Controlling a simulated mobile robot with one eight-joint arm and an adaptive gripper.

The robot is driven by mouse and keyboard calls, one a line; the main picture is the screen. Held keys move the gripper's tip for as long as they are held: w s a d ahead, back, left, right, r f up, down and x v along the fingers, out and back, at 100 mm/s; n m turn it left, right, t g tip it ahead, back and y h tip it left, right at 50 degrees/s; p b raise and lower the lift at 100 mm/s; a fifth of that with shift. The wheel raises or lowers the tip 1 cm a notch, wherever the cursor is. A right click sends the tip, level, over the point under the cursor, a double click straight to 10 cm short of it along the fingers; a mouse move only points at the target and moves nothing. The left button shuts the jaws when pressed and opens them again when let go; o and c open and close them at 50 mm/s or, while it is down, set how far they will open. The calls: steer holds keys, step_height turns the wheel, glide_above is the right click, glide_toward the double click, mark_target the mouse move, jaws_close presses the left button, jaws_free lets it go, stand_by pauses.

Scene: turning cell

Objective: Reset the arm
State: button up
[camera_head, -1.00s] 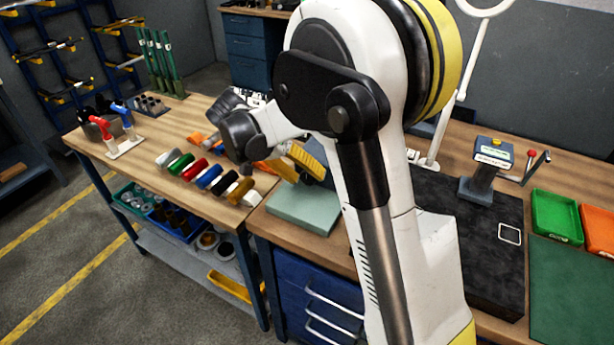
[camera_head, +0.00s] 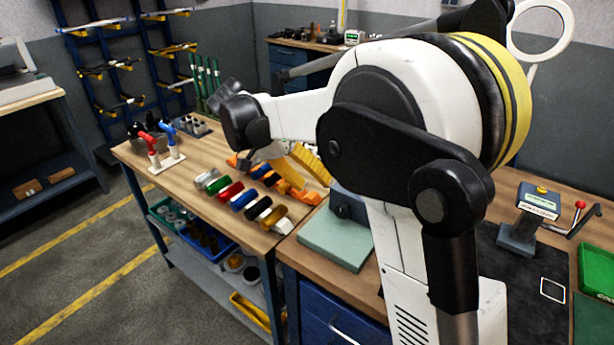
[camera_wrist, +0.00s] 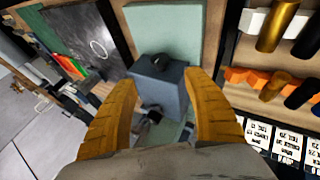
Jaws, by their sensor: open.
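My gripper (camera_head: 307,164) has yellow fingers and hangs over the bench, close to a row of coloured rolls. In the wrist view my gripper (camera_wrist: 160,82) is open, its fingers wide apart with nothing held. A blue-grey block (camera_wrist: 158,88) with a dark round part on top shows between and beyond the fingers. It stands on a pale green plate (camera_wrist: 165,28). In the head view the block (camera_head: 345,204) and the plate (camera_head: 334,238) are just right of the gripper, partly hidden by my arm. I cannot tell the exact gap between fingers and block.
Coloured rolls (camera_head: 231,192) lie in a row on the left bench, with red and blue handled tools (camera_head: 158,148) on a stand farther left. A small instrument on a post (camera_head: 525,220) and a green tray (camera_head: 597,271) are on the right. The floor at left is clear.

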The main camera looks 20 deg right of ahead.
steer(key=s+a+f+n+t+y, duration=0.1)
steer(key=s+n+t+y, duration=0.2)
steer(key=s, duration=0.6)
steer(key=s+a+f+n+t+y, duration=0.1)
steer(key=s+n+t+y, duration=0.3)
steer(key=s, duration=0.6)
steer(key=a+n+t, duration=0.1)
steer(key=n+t, duration=0.1)
steer(key=n, duration=0.1)
steer(key=shift+s+a+t, duration=0.2)
steer(key=shift+a+t, duration=0.05)
steer(key=shift+t, duration=0.05)
